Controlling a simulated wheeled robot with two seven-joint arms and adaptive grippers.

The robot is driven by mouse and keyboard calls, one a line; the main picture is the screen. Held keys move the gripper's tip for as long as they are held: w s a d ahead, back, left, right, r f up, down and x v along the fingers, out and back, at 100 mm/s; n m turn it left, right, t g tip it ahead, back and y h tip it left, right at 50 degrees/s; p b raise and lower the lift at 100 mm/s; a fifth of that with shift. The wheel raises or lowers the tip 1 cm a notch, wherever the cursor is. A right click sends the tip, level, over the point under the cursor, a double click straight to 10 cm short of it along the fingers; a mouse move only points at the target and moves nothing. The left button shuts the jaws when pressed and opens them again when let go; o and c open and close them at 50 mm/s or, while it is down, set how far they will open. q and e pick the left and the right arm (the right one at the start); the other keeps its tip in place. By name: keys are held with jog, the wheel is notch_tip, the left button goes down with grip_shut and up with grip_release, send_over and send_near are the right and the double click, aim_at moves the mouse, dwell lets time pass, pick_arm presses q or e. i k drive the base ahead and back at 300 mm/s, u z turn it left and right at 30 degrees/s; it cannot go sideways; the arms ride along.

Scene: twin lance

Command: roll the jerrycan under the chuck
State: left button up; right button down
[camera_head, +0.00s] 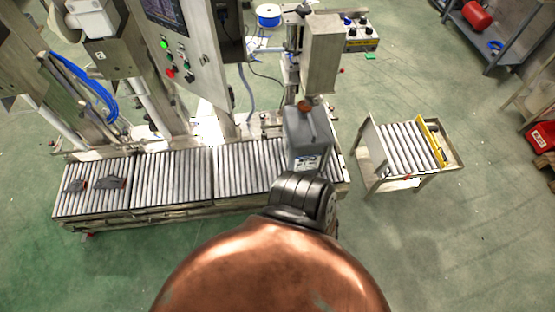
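A grey jerrycan (307,128) stands at the right part of the roller conveyor (172,175). An orange-brown cap (305,106) shows at its top, and a pale label is low on its front. A steel head housing (321,55) on a column rises just behind and above the cap. The chuck itself cannot be made out, so I cannot tell whether the cap is directly under it. A dark ribbed part and a large copper-coloured rounded part, seemingly mine, fill the lower middle and cover the jerrycan's lower front. Neither gripper can be made out.
Two small dark grey items (112,182) lie on the conveyor's left section. A control panel (180,45) hangs over the conveyor. A separate short roller table (408,148) with a yellow bar stands to the right, across a gap. Green floor lies open in front.

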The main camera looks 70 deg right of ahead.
aim_at(308, 139)
jog(key=i, duration=1.25)
jog(key=z, duration=1.75)
